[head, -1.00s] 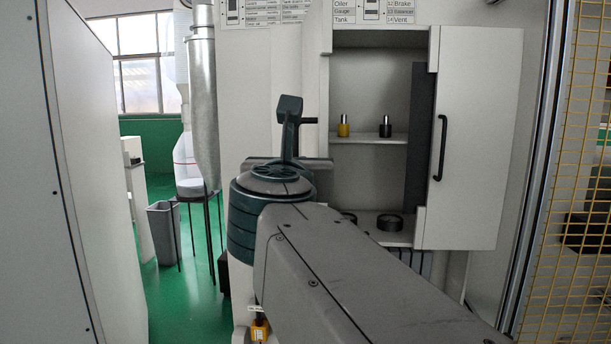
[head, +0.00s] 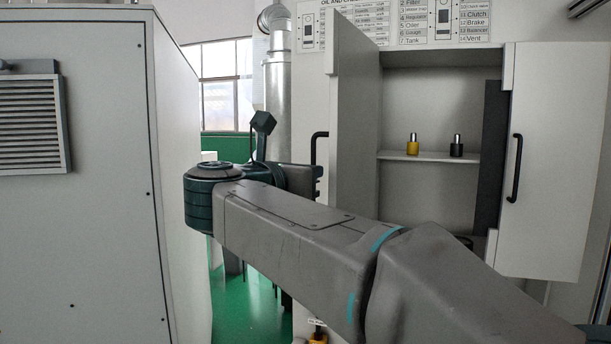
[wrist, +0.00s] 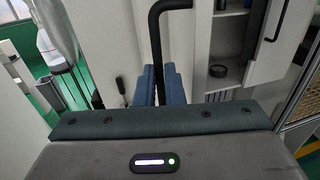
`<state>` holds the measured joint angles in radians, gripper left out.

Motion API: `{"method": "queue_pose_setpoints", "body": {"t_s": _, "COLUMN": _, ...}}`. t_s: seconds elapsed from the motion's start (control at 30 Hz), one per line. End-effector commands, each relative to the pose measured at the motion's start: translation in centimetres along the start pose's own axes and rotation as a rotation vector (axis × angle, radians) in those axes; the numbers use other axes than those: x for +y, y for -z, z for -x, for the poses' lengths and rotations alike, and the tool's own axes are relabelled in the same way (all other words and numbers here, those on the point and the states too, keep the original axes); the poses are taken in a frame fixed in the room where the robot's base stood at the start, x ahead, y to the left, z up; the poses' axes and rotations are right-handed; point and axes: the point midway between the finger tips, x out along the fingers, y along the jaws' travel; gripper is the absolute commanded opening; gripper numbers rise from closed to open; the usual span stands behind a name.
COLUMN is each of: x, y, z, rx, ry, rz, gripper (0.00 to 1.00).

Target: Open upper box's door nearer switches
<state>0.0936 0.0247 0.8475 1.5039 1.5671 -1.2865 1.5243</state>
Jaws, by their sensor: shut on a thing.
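The upper box (head: 430,70) is a light grey wall cabinet with both doors open. Its left door (head: 355,130) stands out from the box, its inner face showing, with a black bar handle (head: 318,140) on the outer side. My gripper (head: 318,180) is at this handle, partly hidden by my wrist in the head view. In the wrist view the handle (wrist: 155,30) runs down between the two blue fingers (wrist: 160,85), which are shut on it. The right door (head: 555,160) is swung wide, with its own black handle (head: 515,165). Switches (head: 308,30) sit on the label panel above left.
A yellow bottle (head: 412,146) and a dark bottle (head: 457,147) stand on the box's shelf (head: 430,157). A large grey cabinet (head: 80,200) with a vent fills the left. Green floor (head: 240,310) shows between it and the box. A metal duct (head: 277,90) rises behind.

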Motion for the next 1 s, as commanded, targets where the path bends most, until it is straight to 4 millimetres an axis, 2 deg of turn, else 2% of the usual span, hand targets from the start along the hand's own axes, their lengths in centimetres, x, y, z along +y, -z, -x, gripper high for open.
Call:
{"method": "queue_pose_setpoints", "body": {"t_s": 0.1, "x": -0.21, "y": -0.07, "z": -0.79, "rx": -0.002, "ry": 0.032, "rz": 0.000, "gripper": 0.00}}
{"method": "queue_pose_setpoints", "body": {"t_s": 0.63, "x": -0.18, "y": -0.06, "z": -0.97, "rx": -0.003, "ry": 0.047, "rz": 0.002, "gripper": 0.00}}
{"method": "queue_pose_setpoints", "body": {"t_s": 0.67, "x": -0.18, "y": -0.06, "z": -0.97, "rx": -0.002, "ry": 0.047, "rz": 0.002, "gripper": 0.17}}
{"method": "queue_pose_setpoints", "body": {"t_s": 0.7, "x": -0.17, "y": -0.05, "z": -0.95, "rx": -0.002, "ry": 0.046, "rz": 0.001, "gripper": 0.28}}
{"method": "queue_pose_setpoints", "body": {"t_s": 0.73, "x": -0.13, "y": -0.04, "z": -0.91, "rx": -0.002, "ry": 0.045, "rz": 0.001, "gripper": 0.31}}
{"method": "queue_pose_setpoints", "body": {"t_s": 1.0, "x": 0.23, "y": 0.01, "z": -0.38, "rx": -0.001, "ry": 0.034, "rz": 0.001, "gripper": 0.31}}
